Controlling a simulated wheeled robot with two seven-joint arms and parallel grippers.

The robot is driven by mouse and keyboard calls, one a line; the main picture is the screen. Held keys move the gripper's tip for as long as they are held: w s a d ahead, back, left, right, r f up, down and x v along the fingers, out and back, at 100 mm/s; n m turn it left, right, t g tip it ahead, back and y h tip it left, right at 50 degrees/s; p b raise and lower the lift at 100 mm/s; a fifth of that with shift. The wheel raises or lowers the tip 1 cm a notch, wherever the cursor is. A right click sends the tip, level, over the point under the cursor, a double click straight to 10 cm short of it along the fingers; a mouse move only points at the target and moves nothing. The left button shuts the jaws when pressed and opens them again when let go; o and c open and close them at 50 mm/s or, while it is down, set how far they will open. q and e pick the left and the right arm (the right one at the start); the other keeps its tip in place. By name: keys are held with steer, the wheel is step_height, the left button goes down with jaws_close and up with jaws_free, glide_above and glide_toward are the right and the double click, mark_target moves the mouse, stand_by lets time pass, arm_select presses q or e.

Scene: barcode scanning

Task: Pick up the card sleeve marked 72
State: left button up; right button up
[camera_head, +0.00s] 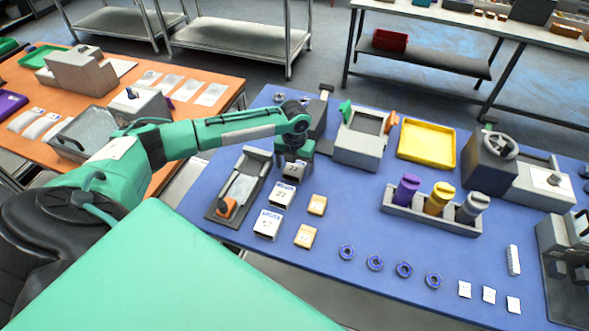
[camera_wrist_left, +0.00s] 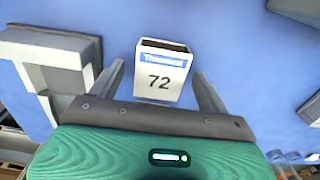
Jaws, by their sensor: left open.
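The card sleeve marked 72 (camera_wrist_left: 163,75) is white with a blue band and a dark open top edge. In the left wrist view it lies between the two fingers of my left gripper (camera_head: 293,157), with a gap on each side. In the head view that gripper is over the farthest white sleeve (camera_head: 292,171), mostly covering it. Two other white sleeves, one marked 27 (camera_head: 280,194) and one with a hard-to-read number (camera_head: 267,223), stand in the same row nearer to me. My right gripper is not in view.
A grey tray with an orange-handled tool (camera_head: 227,207) lies left of the sleeves. Two small tan boxes (camera_head: 317,204) (camera_head: 305,236) stand to their right. A grey bin (camera_head: 360,150), a yellow tray (camera_head: 426,144) and a holder with coloured cylinders (camera_head: 431,221) are farther right on the blue table.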

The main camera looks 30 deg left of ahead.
arm_select(q)
steer(key=c, duration=1)
steer(key=shift+r, duration=0.1)
steer(key=shift+c, duration=0.2)
